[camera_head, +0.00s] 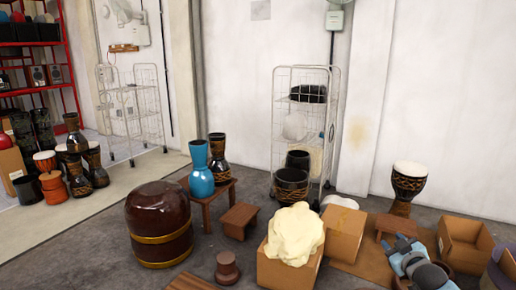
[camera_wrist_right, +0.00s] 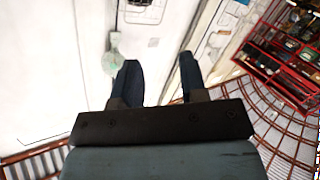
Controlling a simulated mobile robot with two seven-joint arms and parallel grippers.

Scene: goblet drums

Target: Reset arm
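My right gripper (camera_head: 402,246) shows at the lower right of the head view, raised in front of the boxes. In the right wrist view its two dark fingers (camera_wrist_right: 158,64) stand apart with nothing between them, against the white wall. My left gripper is in neither view. A goblet drum (camera_head: 408,182) with a white head stands on a small stool at the right. A blue goblet drum (camera_head: 201,172) and a dark patterned one (camera_head: 219,158) stand on a wooden bench.
A large brown barrel-shaped drum (camera_head: 158,222) stands at the left front. A cardboard box (camera_head: 288,270) with a cream cloth (camera_head: 295,233) is at the front middle. A wire rack (camera_head: 303,110) stands by the wall, and red shelves (camera_head: 40,65) with drums are at the left.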

